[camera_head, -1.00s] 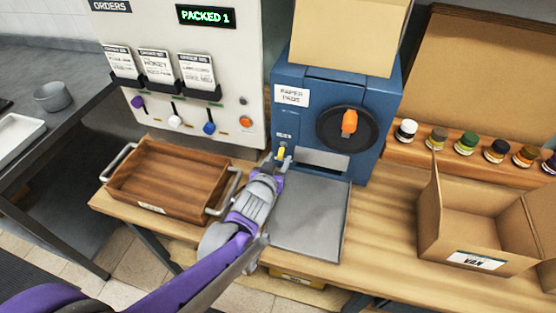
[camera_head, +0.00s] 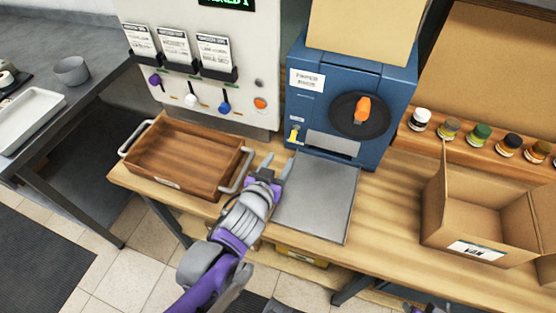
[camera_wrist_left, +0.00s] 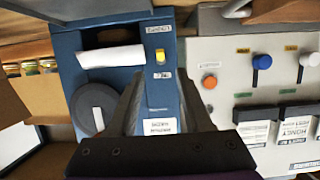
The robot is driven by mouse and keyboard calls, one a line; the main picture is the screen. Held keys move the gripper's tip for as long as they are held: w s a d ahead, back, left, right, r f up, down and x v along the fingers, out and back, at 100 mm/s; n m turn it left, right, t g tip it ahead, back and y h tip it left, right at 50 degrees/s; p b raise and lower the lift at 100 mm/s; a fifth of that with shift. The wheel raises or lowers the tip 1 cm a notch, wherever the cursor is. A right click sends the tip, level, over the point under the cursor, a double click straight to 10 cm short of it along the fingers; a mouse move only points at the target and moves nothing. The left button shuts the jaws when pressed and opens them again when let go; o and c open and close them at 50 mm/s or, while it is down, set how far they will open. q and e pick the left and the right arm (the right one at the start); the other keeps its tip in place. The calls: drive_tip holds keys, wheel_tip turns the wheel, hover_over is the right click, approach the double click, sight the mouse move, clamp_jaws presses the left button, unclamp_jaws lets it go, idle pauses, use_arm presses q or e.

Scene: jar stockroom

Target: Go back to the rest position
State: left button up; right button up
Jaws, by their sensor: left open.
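My left gripper (camera_head: 275,168) is open and empty. It hangs over the table edge between the wooden tray and the grey plate of the blue paper pads machine. In the left wrist view its fingers (camera_wrist_left: 160,100) frame the front of the blue machine (camera_wrist_left: 65,60), with nothing between them. The blue machine (camera_head: 395,88) has a yellow switch (camera_head: 295,134) at its lower left, and the gripper is apart from it. My right gripper does not show; only a small purple-grey bit of my body is at the bottom edge.
The wooden tray (camera_head: 160,184) with metal handles is left of the gripper. The grey plate (camera_head: 346,205) is bare. An open cardboard box (camera_head: 490,258) stands at right, below a row of small jars (camera_head: 480,133). An orders panel (camera_head: 262,45) stands behind the tray.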

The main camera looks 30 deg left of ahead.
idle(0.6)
use_arm(q)
drive_tip(key=s+d+f+m+g+h+p, duration=0.1)
drive_tip(key=s+d+g+p, duration=0.4)
drive_tip(key=s, duration=0.5)
drive_tip(key=d+m+g+h, duration=0.1)
drive_tip(key=d+g+h, duration=0.1)
drive_tip(key=g, duration=0.1)
drive_tip(key=shift+s+d+m+p, duration=0.3)
drive_tip(key=shift+d+p, duration=0.1)
drive_tip(key=shift+f, duration=0.1)
